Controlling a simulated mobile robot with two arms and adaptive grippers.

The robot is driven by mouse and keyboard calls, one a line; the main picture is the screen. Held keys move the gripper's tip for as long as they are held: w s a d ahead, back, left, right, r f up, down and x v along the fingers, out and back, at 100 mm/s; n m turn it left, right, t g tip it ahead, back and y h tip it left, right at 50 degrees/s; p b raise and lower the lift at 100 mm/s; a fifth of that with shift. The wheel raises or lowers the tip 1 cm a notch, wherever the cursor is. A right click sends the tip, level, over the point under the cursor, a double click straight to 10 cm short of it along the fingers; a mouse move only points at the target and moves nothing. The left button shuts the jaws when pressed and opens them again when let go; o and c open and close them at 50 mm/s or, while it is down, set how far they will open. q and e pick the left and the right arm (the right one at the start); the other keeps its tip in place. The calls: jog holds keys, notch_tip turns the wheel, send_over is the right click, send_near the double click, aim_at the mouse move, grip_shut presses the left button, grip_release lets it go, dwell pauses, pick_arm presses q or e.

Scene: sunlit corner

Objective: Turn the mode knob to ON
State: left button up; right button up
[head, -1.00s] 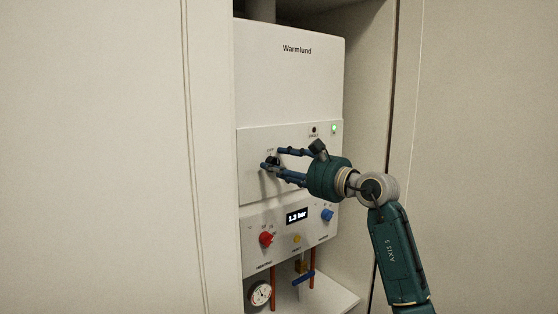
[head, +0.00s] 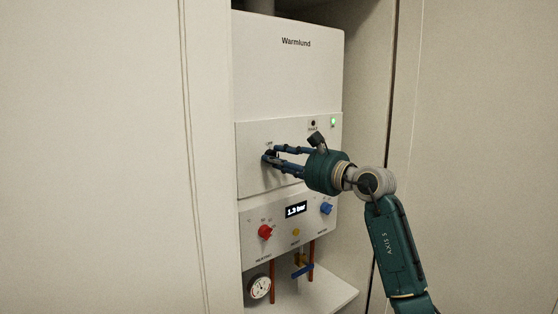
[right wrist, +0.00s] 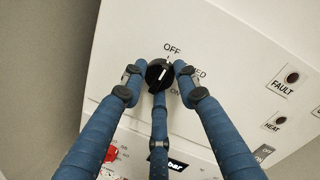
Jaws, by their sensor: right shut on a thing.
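The mode knob (right wrist: 159,76) is a round black knob with a white pointer line, on the white boiler front. In the right wrist view its pointer is tilted up and slightly right, towards the OFF label (right wrist: 172,48). A partly hidden label ending in "ED" and the ON label (right wrist: 175,90) lie to its right and lower right. My right gripper (right wrist: 158,72) is shut on the knob, with fingertips at its left, right and lower sides. In the head view the right gripper (head: 271,157) hides most of the knob. My left gripper is not in view.
The boiler (head: 290,75) stands in a recess between pale panels. Below are a red knob (head: 265,232), a blue knob (head: 326,209), a display (head: 296,209) and a pressure gauge (head: 259,287). A green light (head: 333,121) is lit at the upper right.

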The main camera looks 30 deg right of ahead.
jog(key=m, duration=0.7)
jog(key=m+t+h+p, duration=0.1)
jog(key=m, duration=0.5)
jog(key=shift+r+m+t, duration=0.2)
jog(key=shift+m+t, duration=0.1)
jog(key=shift+m, duration=0.1)
jog(key=shift+m+h+p, duration=0.4)
jog(key=shift+m+p, duration=0.4)
jog(key=shift+m, duration=0.2)
jog(key=m+p, duration=0.4)
jog(key=p, duration=0.1)
jog(key=m+h+p, duration=0.1)
jog(key=m+p, duration=0.4)
jog(key=p, duration=0.1)
jog(key=shift+a+r+h, duration=0.1)
jog(key=shift+r+h, duration=0.05)
jog(key=shift+h, duration=0.15)
jog(key=shift+f+m+p, duration=0.2)
jog(key=shift+m+p, duration=0.4)
jog(key=shift+p, duration=0.3)
